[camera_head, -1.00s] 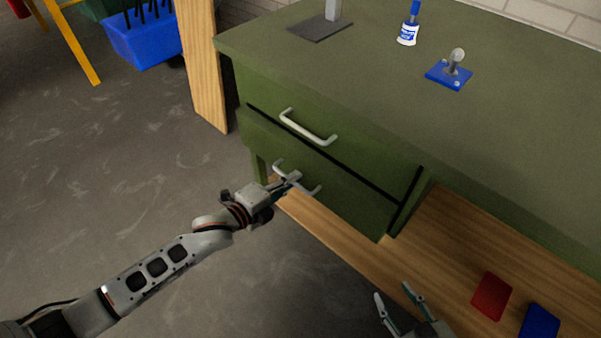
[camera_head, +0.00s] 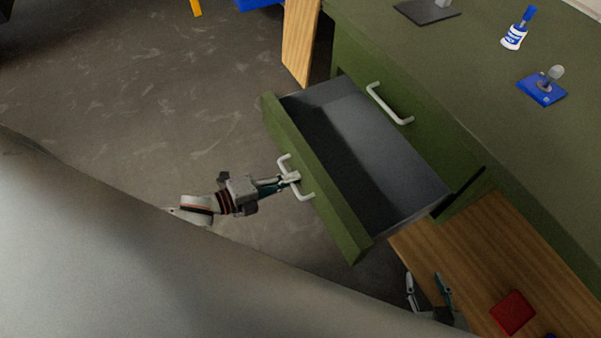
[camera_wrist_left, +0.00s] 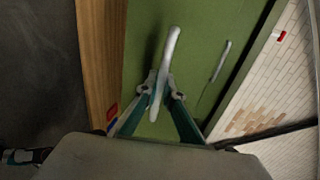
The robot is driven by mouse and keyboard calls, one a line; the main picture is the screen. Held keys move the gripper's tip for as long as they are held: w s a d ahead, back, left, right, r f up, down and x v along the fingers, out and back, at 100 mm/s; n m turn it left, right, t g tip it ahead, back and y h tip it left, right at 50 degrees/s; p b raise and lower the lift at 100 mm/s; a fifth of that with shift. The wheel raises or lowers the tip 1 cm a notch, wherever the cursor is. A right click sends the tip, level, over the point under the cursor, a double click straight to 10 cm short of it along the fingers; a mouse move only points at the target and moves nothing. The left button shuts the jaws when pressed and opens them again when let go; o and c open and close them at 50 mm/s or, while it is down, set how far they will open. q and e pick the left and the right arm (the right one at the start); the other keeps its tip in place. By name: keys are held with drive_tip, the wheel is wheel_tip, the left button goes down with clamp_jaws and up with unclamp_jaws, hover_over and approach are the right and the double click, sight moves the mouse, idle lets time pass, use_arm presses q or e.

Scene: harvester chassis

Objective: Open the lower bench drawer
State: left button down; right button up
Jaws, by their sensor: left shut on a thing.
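The lower bench drawer (camera_head: 318,178) is pulled well out of the green bench, and its dark grey inside shows empty. Its white bar handle (camera_head: 306,194) is on the green front. My left gripper (camera_head: 291,178) is shut on the middle of this handle. In the left wrist view the two fingers (camera_wrist_left: 160,95) stand on either side of the handle (camera_wrist_left: 171,48). The upper drawer, with its own white handle (camera_head: 388,104), is closed. My right gripper (camera_head: 428,284) is open and empty near the bottom edge, over the wooden shelf.
The green bench top (camera_head: 450,60) holds a blue-and-white bottle (camera_head: 515,36), a blue plate with a knob (camera_head: 542,88) and a dark flat base (camera_head: 427,11). A red block (camera_head: 513,313) lies on the wooden lower shelf (camera_head: 440,250). A grey arm-like shape covers the lower left.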

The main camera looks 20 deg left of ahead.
use_arm(q)
drive_tip(key=shift+s, duration=0.1)
drive_tip(key=c, duration=2.2)
unclamp_jaws()
drive_tip(key=shift+a, duration=0.15)
drive_tip(key=v, duration=1.2)
use_arm(e)
drive_tip(key=shift+s, duration=0.1)
use_arm(q)
drive_tip(key=s+d+f+n+y+p, duration=0.1)
drive_tip(key=d+n+y, duration=0.1)
drive_tip(key=n, duration=0.5)
drive_tip(key=s+d+f+n+g+y+p, duration=0.1)
drive_tip(key=d+n+y+p, duration=0.1)
drive_tip(key=n, duration=0.5)
drive_tip(key=s+d+f+n+y+p, duration=0.1)
drive_tip(key=s+d+f+n+y, duration=0.1)
drive_tip(key=n, duration=0.5)
drive_tip(key=shift+d+n+g+y+p, duration=0.3)
drive_tip(key=shift+d+n+y+p, duration=0.15)
drive_tip(key=shift+y, duration=0.25)
use_arm(e)
drive_tip(key=r, duration=0.2)
drive_tip(key=a+r, duration=0.1)
drive_tip(key=shift+s+a, duration=0.1)
drive_tip(key=shift+s, duration=0.3)
